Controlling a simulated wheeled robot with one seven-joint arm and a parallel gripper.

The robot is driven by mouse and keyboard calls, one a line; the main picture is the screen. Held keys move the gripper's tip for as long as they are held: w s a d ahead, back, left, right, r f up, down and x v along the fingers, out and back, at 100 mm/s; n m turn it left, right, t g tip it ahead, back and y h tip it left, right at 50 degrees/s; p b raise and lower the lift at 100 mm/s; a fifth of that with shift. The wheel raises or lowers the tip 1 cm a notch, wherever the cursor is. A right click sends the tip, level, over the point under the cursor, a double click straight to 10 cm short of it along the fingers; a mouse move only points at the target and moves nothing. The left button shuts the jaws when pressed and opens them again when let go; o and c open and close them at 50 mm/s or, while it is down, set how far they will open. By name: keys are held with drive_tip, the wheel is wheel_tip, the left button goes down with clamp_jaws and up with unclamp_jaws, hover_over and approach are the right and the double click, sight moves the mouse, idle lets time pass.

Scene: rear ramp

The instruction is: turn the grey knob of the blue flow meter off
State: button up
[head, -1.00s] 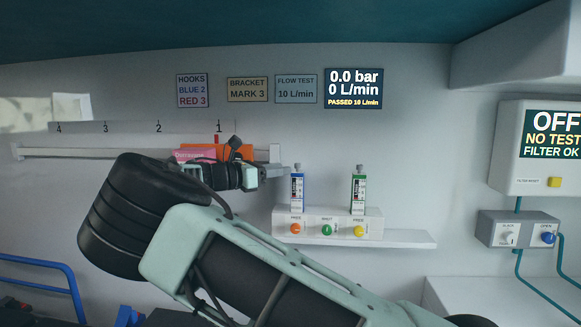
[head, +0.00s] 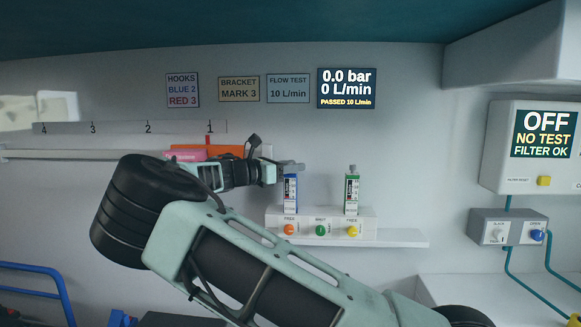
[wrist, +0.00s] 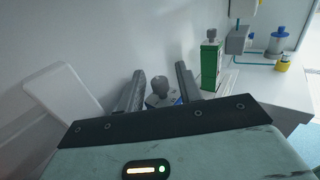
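The blue flow meter (head: 290,195) stands at the left on the white wall shelf, below the fingers of my gripper (head: 292,167) in the head view. Its top knob is hidden there. In the wrist view its grey knob (wrist: 160,86) shows between the two fingers of my gripper (wrist: 159,73), which are apart with a gap on each side. Only a little of the blue body shows below the knob. The wall display (head: 347,88) reads 0.0 bar, 0 L/min and PASSED 10 L/min.
A green flow meter (head: 352,194) with a grey knob stands to the right; it also shows in the wrist view (wrist: 209,66). Orange, green and yellow buttons sit on the block (head: 273,222) below. A rail (head: 80,154) with an orange bracket (head: 228,151) is at the left.

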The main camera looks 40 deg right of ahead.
clamp_jaws()
